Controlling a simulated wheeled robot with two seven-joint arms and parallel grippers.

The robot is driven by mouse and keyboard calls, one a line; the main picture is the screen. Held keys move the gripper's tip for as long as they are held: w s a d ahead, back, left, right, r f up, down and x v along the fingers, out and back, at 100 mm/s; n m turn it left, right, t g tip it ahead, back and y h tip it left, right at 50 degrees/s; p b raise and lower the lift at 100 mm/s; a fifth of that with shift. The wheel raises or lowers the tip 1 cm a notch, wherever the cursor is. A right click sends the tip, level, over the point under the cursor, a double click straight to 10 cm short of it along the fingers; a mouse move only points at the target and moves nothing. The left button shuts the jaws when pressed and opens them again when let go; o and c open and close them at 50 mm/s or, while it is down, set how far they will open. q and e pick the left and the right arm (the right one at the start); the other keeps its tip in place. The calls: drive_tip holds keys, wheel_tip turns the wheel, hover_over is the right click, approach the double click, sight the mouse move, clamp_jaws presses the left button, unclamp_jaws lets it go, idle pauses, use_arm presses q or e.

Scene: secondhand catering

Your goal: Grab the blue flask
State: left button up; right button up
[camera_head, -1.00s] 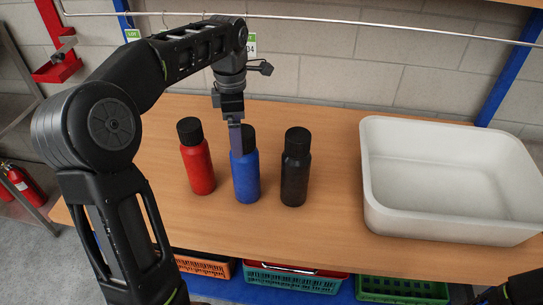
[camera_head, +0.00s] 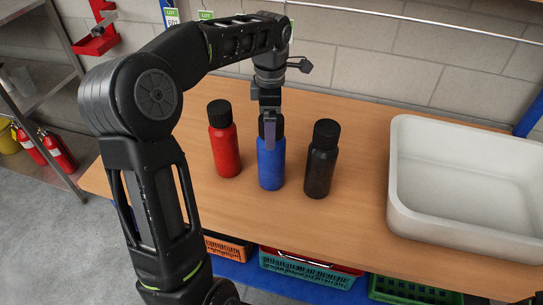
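The blue flask (camera_head: 271,170) stands upright on the wooden table, between a red flask (camera_head: 225,150) on its left and a black flask (camera_head: 321,165) on its right. All have black caps. My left gripper (camera_head: 270,138) points down at the blue flask's top. One finger shows in front of its cap and upper body. The other finger is hidden, so I cannot tell whether the gripper is open or closed on the flask. My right gripper is not in view.
A large white basin (camera_head: 400,190) stands on the table's right side. Orange (camera_head: 228,248), teal (camera_head: 300,277) and green (camera_head: 410,291) crates sit below the table's front edge. A wall with a rail (camera_head: 420,22) is behind. Table between the black flask and basin is clear.

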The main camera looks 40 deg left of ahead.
sight(271, 154)
use_arm(q)
wheel_tip(271, 154, down, 5)
drive_tip(key=shift+d+f+p, duration=0.1)
drive_tip(key=shift+p, duration=0.65)
drive_tip(key=shift+s, duration=0.1)
drive_tip(key=shift+c, duration=0.4)
clamp_jaws()
idle(0.5)
